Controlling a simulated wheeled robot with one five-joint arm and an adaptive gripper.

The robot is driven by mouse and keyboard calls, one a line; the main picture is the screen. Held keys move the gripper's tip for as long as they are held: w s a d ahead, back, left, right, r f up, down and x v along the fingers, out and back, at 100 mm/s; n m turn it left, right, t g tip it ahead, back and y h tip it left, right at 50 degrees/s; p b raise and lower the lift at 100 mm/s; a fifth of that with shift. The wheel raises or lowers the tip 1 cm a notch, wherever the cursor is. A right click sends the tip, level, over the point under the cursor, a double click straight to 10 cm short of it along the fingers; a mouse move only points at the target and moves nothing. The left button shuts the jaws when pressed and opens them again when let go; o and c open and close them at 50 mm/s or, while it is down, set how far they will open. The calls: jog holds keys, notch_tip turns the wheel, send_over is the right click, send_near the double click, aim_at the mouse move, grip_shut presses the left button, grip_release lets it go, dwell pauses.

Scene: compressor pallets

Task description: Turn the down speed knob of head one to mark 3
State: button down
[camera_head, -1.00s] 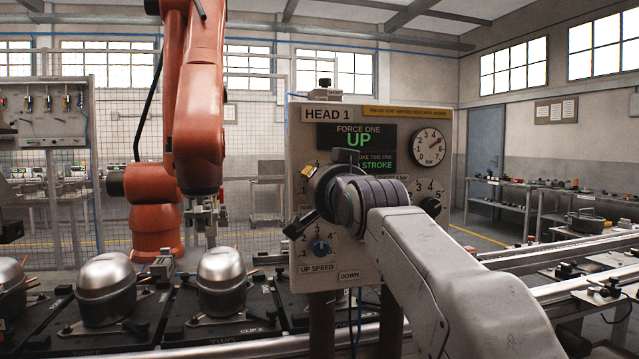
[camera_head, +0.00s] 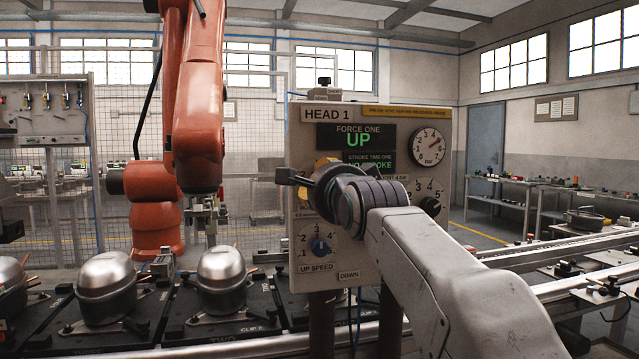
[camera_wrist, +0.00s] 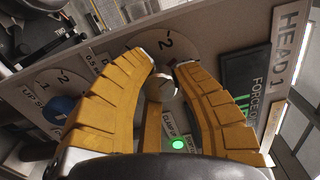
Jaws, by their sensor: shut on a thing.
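The control panel (camera_head: 300,262) of head one shows in the head view. My gripper (camera_head: 318,178) is at its left side, above the blue up speed knob (camera_head: 320,246). In the wrist view my gripper (camera_wrist: 165,84) has its yellow fingers shut on a pale knob (camera_wrist: 168,86) in front of a round dial (camera_wrist: 108,50). This knob's own label and pointer are mostly hidden. The blue up speed knob (camera_wrist: 58,109) is apart, to the left. A knob above that label is hidden behind my arm.
A black knob (camera_head: 430,206) and a pressure gauge (camera_head: 429,147) are on the panel's right side. An orange robot arm (camera_head: 195,110) stands left. Compressors (camera_head: 221,281) on pallets and a conveyor lie in front. A green light (camera_wrist: 178,144) is close to the fingers.

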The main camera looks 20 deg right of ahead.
jog(key=m, duration=0.5)
jog(key=shift+f, duration=0.15)
dwell(0.4)
jog(key=c, duration=0.9)
grip_release()
jog(key=s, duration=1.2)
jog(key=shift+p, duration=0.35)
